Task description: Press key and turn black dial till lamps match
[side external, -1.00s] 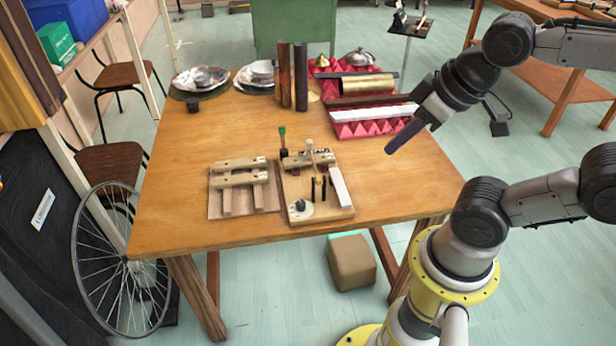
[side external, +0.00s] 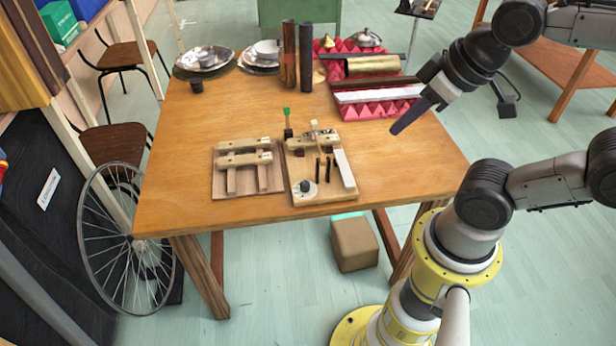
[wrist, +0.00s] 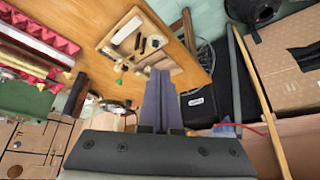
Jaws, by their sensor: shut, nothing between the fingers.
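A wooden board (side external: 325,197) on the table carries a black dial (side external: 304,187) on a pale round plate at its near left corner. A white bar (side external: 344,168), two thin black strips and an upright pale wooden piece also stand on it. I cannot tell which part is the key, and no lit lamp is clear. The board also shows in the wrist view (wrist: 122,33), with a pale disc at one end. My gripper (side external: 397,129) is shut and empty, above the table to the right of the board and apart from it. Its dark fingers show in the wrist view (wrist: 160,75).
A second board with wooden blocks (side external: 246,160) lies left of the dial board. Behind are two upright tubes (side external: 297,57), metal dishes (side external: 205,60) and a red foam tray (side external: 405,106) with bars. The table's near right surface (side external: 410,175) is clear.

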